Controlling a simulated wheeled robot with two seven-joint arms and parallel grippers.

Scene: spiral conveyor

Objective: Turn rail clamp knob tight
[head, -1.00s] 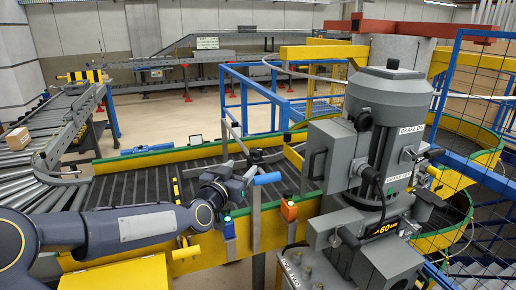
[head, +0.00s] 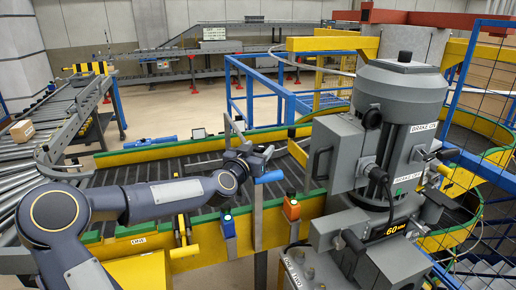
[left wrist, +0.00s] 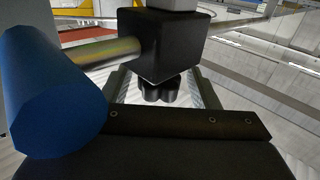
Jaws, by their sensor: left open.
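The rail clamp's black lobed knob (left wrist: 160,90) sits under a dark square block (left wrist: 172,45) in the left wrist view. A metal rod joins the block to a blue cylindrical handle (left wrist: 52,90). The handle also shows in the head view (head: 269,177), at the top of a grey post. My left gripper (head: 253,160) is open at the clamp, beside the blue handle. In the wrist view the knob appears between its two fingers; I cannot tell whether they touch it. In the head view the knob is hidden. My right gripper is not in view.
A large grey machine (head: 400,110) with brake labels stands close on the right. The yellow-sided conveyor (head: 285,228) runs beneath my left gripper. Orange (head: 291,207) and blue (head: 228,224) boxes sit on its near edge. A carton (head: 22,131) rests on rollers at far left.

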